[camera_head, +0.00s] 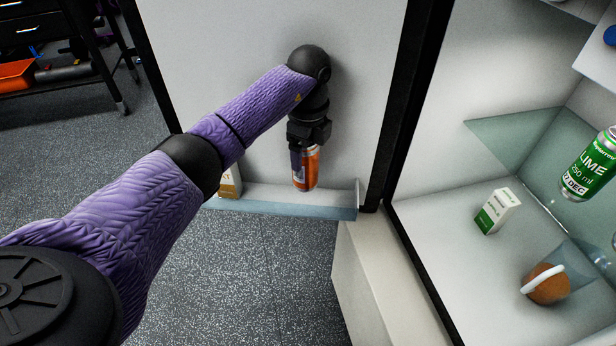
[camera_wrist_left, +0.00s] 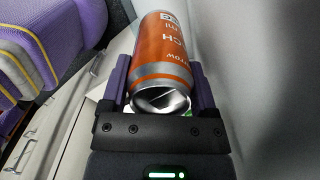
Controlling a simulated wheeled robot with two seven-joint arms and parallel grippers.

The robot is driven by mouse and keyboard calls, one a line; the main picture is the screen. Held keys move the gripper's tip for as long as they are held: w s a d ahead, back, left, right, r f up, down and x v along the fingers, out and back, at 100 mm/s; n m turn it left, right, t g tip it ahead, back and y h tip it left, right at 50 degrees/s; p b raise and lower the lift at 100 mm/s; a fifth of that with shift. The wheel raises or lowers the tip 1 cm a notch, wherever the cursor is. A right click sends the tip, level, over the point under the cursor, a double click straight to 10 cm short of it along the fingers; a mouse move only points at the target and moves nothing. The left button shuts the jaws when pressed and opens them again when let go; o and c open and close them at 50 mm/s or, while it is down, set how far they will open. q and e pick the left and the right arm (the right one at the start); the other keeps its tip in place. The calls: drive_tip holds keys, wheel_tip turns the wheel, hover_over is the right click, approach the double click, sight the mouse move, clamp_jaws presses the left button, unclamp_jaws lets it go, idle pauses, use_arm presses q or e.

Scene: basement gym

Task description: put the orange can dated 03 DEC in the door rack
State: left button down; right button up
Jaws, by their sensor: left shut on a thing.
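My left gripper (camera_head: 303,148) is shut on an orange can (camera_head: 312,168) and holds it upright just above the door rack (camera_head: 290,197). In the left wrist view the orange can (camera_wrist_left: 164,50) sits between the two purple fingers of the left gripper (camera_wrist_left: 160,90), its silver end towards the camera. Some white letters show on it, but no date can be read. The door rack is a low ledge with a bluish front wall along the bottom of the open fridge door (camera_head: 270,60). My right gripper is not in view.
A small carton (camera_head: 230,182) stands at the left end of the rack. Inside the fridge on the right are a green lime can (camera_head: 590,165), a green-and-white box (camera_head: 497,211), a brown round thing (camera_head: 546,284) and glass shelves. A dark rack (camera_head: 60,60) stands far left.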

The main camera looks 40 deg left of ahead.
sight(306, 169)
use_arm(q)
wheel_tip(306, 169, down, 6)
drive_tip(key=b, duration=0.3)
drive_tip(key=shift+b, duration=0.3)
drive_tip(key=shift+w+a+f+b, duration=0.1)
drive_tip(key=shift+w+f+b, duration=0.1)
drive_tip(key=shift+b, duration=0.2)
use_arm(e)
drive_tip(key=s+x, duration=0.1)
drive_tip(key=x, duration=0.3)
use_arm(q)
drive_tip(key=shift+r+p, duration=0.3)
drive_tip(key=shift+r, duration=0.15)
unclamp_jaws()
drive_tip(key=shift+f, duration=0.15)
drive_tip(key=shift+r, duration=0.25)
drive_tip(key=r+p, duration=0.2)
drive_tip(key=r, duration=0.2)
drive_tip(key=r+p, duration=0.2)
drive_tip(key=r, duration=0.1)
drive_tip(key=r+p, duration=0.2)
drive_tip(key=r, duration=0.2)
drive_tip(key=shift+d+r, duration=0.3)
drive_tip(key=shift+r, duration=0.15)
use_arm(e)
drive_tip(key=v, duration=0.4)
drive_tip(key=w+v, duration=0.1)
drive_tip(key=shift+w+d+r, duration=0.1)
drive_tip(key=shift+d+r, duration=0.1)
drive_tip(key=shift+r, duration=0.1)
